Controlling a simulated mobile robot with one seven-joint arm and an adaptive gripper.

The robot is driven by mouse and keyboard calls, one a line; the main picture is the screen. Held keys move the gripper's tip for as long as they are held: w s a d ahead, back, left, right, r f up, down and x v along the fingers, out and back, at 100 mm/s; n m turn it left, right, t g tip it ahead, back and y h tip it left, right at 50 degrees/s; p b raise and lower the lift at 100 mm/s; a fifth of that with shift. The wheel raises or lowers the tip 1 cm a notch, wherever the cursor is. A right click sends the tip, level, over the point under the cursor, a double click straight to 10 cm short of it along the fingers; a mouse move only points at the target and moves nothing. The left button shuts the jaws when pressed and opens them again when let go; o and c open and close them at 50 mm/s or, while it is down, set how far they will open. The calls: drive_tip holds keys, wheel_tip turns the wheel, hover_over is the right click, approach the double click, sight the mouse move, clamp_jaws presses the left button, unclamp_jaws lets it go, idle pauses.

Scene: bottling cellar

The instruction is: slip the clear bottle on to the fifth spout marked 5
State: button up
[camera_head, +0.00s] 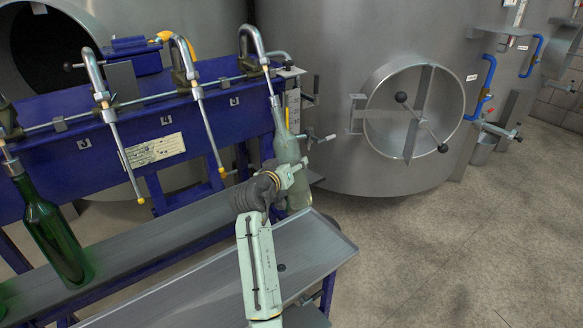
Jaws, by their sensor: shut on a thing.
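The clear bottle (284,148) stands nearly upright, slightly tilted, at the right end of the blue filler. My gripper (293,172) is shut on its body from the front; my wrist hides part of its lower left side. The rightmost spout (269,82) hangs from a bent steel tube right above it. The spout's lower length goes out of sight at the bottle's mouth and seems to be inside the neck. How deep it sits, I cannot tell.
Two empty spouts, a middle one (208,130) and one further left (125,155), hang with yellow tips. A green bottle (50,228) is on the spout at far left. A grey shelf (180,235) runs below; a grey tray (315,248) lies in front. Steel tanks (335,60) stand behind.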

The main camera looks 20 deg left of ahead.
sight(281, 146)
drive_tip(key=shift+w+a+r+p, duration=0.3)
drive_tip(key=shift+r+p, duration=0.25)
drive_tip(key=shift+r, duration=0.45)
drive_tip(key=shift+w+a+r+p, duration=0.2)
drive_tip(key=shift+a+r+p, duration=0.25)
drive_tip(key=shift+r, duration=0.5)
drive_tip(key=shift+w+a+r+p, duration=0.3)
drive_tip(key=shift+r+p, duration=0.3)
drive_tip(key=shift+r, duration=0.4)
drive_tip(key=shift+f+b, duration=0.3)
drive_tip(key=shift+b, duration=0.1)
drive_tip(key=shift+w+a+f+m+t+b, duration=0.5)
drive_tip(key=shift+a+f+b, duration=0.35)
drive_tip(key=shift+b, duration=1.4)
drive_tip(key=shift+w+a+f+m+t+b, duration=0.2)
drive_tip(key=shift+w+a+f+m+b, duration=0.3)
drive_tip(key=shift+b, duration=1.05)
drive_tip(key=shift+w+a+f+m+t+b, duration=0.25)
drive_tip(key=shift+w+a+b, duration=0.35)
drive_tip(key=shift+b, duration=0.95)
drive_tip(key=shift+a+r, duration=0.1)
drive_tip(key=shift+a, duration=0.1)
drive_tip(key=shift+d+f+b, duration=0.1)
drive_tip(key=shift+f+b, duration=0.8)
drive_tip(key=shift+f, duration=0.1)
